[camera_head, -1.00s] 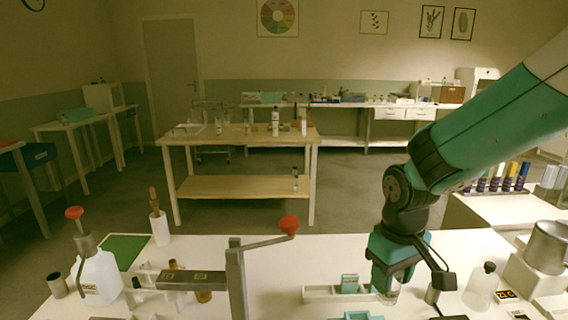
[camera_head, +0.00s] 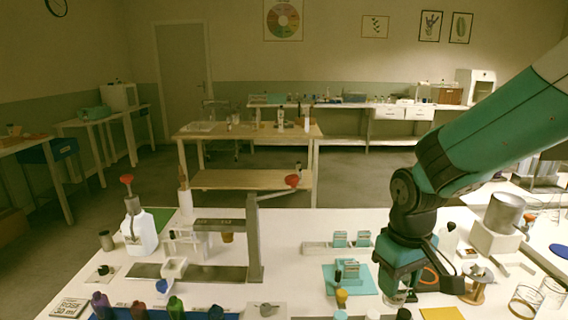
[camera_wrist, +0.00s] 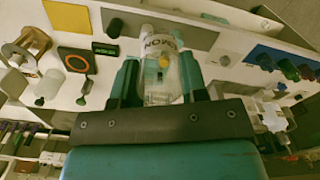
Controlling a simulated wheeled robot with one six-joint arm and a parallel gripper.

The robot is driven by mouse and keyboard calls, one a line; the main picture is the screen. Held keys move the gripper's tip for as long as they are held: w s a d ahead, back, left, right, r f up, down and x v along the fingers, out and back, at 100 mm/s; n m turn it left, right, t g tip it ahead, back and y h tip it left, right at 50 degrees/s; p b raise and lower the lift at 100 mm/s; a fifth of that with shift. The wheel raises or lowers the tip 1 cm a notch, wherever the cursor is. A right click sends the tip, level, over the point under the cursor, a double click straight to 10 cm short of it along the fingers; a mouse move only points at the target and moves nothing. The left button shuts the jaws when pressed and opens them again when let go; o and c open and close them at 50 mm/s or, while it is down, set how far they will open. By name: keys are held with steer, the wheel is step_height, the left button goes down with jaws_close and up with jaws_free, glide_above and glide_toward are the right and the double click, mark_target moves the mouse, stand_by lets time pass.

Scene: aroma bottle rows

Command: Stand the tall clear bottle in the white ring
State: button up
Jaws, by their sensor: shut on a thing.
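My gripper (camera_head: 402,284) hangs over the right part of the white table in the head view. In the wrist view my gripper (camera_wrist: 158,82) is shut on a clear bottle (camera_wrist: 160,88) with a white lettered label, held between its two teal fingers. In the head view only a little of the clear bottle (camera_head: 405,297) shows below the fingers. I cannot tell whether its base touches the table. I cannot surely make out the white ring in either view.
A dark square with an orange ring (camera_head: 430,276) lies just right of my gripper. A teal mat with teal boxes (camera_head: 347,268) is close on the left. A wooden spool (camera_head: 477,288) and glass beakers (camera_head: 524,299) stand at right. A grey lever stand (camera_head: 254,240) rises further left.

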steer(key=d+f+m, duration=0.1)
steer(key=d+f, duration=0.2)
steer(key=f, duration=0.3)
steer(key=d+f+m, duration=0.2)
steer(key=d+f, duration=0.1)
steer(key=f, duration=0.4)
steer(key=s+d+f+m, duration=0.1)
steer(key=d+f, duration=0.2)
steer(key=f, duration=0.3)
steer(key=shift+d+f, duration=0.25)
steer(key=shift+d, duration=0.15)
